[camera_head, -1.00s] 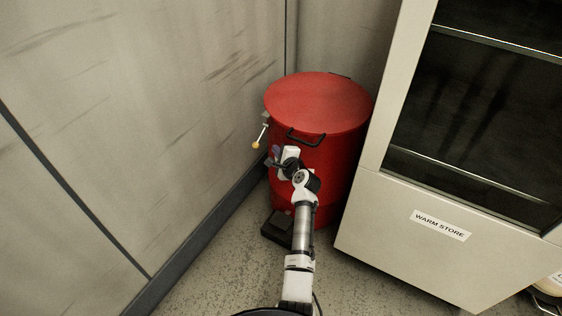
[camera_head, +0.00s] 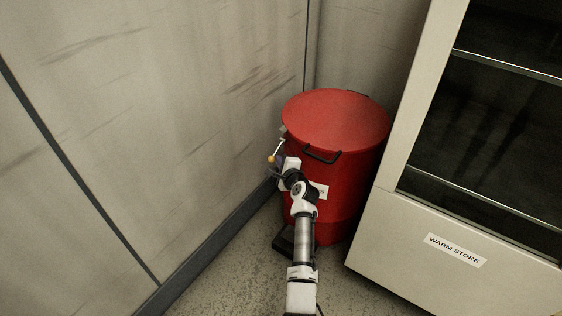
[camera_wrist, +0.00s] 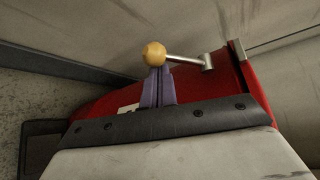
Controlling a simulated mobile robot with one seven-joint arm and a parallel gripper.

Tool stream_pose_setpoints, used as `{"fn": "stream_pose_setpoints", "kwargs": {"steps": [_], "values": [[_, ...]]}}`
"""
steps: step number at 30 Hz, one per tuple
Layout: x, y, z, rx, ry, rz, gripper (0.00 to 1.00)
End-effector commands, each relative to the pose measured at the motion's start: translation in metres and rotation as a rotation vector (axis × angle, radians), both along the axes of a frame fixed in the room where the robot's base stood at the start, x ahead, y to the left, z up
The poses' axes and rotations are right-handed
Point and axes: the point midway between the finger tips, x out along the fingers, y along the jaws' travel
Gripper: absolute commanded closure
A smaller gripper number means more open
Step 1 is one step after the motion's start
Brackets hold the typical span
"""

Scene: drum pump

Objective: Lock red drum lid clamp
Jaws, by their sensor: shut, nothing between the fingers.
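The red drum (camera_head: 345,195) stands upright in the corner with its round red lid (camera_head: 335,118) on top. A clamp lever with a yellow ball knob (camera_head: 271,159) sticks out at the drum's left side, knob end lower. In the wrist view, the knob (camera_wrist: 154,54) ends a metal rod that runs right to a bracket on the red drum. My gripper (camera_wrist: 158,72) has its purple fingers together, with nothing between them. The fingertips are right by the knob; I cannot tell whether they touch it. In the head view my gripper (camera_head: 277,169) is small and partly hidden by my wrist.
A wall (camera_head: 160,130) stands close on the left of the drum. The warm store cabinet (camera_head: 415,235) stands close on its right. A black handle (camera_head: 322,156) is on the drum's front. A dark block (camera_head: 285,240) lies on the floor at the drum's foot.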

Motion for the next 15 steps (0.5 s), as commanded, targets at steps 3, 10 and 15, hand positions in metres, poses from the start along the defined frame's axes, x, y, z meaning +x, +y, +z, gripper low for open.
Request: {"fn": "stream_pose_setpoints", "kwargs": {"steps": [3, 10, 15], "values": [[-0.0001, 0.0, 0.0011, 0.002, 0.003, 0.0, 1.0], [-0.0015, 0.0009, 0.0055, 0.028, 0.039, 0.0, 1.0], [-0.0021, 0.0014, 0.0063, 0.041, 0.056, 0.0, 1.0]]}}
